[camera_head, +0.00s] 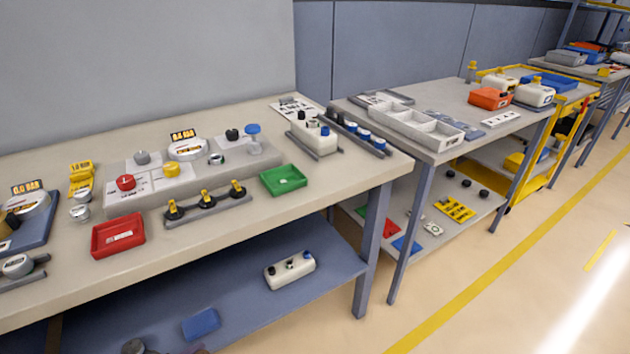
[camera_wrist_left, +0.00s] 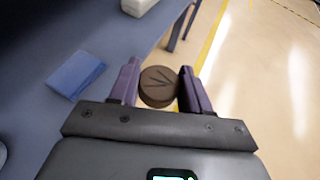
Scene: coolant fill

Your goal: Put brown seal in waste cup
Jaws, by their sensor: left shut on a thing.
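My left gripper (camera_wrist_left: 159,70) is shut on a round, dark brown disc with lines marked on its face, which looks like the brown seal (camera_wrist_left: 158,87). In the left wrist view the seal sits between the two purple fingers, above the lower shelf's edge and the floor. In the head view the arm and seal cannot be clearly made out. I cannot tell which vessel is the waste cup; a small metallic cup (camera_head: 80,211) stands on the near table, left of the red tray. My right gripper is in neither view.
A blue cloth-like pad (camera_head: 201,323), also in the left wrist view (camera_wrist_left: 75,75), lies on the lower shelf (camera_head: 240,310). A white block (camera_head: 289,270) with round caps lies there too. Red (camera_head: 118,236) and green (camera_head: 283,180) trays sit along the near tabletop.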

